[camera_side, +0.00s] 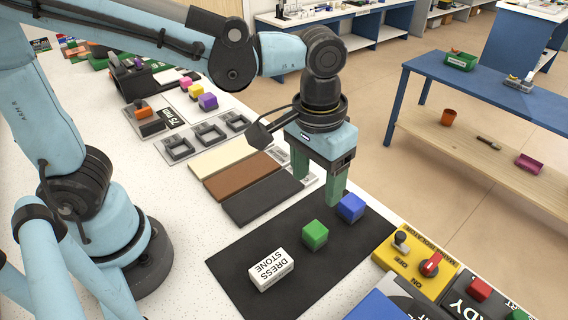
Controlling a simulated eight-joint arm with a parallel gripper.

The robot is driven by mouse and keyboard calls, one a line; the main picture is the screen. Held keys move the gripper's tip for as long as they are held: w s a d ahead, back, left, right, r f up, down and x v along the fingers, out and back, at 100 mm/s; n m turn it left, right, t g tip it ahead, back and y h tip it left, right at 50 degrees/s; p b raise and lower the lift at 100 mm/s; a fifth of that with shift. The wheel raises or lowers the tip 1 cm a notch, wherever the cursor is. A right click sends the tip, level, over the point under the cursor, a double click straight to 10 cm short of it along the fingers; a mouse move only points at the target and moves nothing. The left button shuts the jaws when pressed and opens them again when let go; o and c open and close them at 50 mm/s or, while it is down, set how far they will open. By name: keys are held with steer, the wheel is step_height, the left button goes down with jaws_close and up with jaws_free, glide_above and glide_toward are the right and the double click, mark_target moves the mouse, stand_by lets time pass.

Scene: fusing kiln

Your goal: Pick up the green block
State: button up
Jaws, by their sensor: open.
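The green block (315,234) sits on the black mat (232,262), between a white block marked DRESS STONE (271,269) and a blue block (350,207). My gripper (318,190) points down above the far part of the mat, up and behind the green block in the picture. Its green fingers are apart with nothing between them. The right finger appears close to the blue block, but I cannot tell whether they touch.
A yellow switch box (416,262) with a red knob stands right of the mat. Cream, brown and black plates (242,176) lie beyond the mat. Grey trays with square recesses (177,148) and a purple block (208,101) are farther back. White bench surface is free left of the mat.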

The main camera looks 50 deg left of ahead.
mark_target(316, 229)
steer(key=shift+g, duration=0.3)
steer(key=shift+s+d+f, duration=0.1)
steer(key=shift+d+f, duration=0.15)
steer(key=shift+f, duration=1.85)
steer(key=shift+s+d+f, duration=0.1)
steer(key=shift+d+f, duration=0.15)
steer(key=shift+f, duration=1.8)
steer(key=shift+s+d+f, duration=0.1)
steer(key=shift+d+f, duration=0.15)
steer(key=shift+f, duration=1.85)
steer(key=c, duration=1.1)
steer(key=shift+r, duration=0.15)
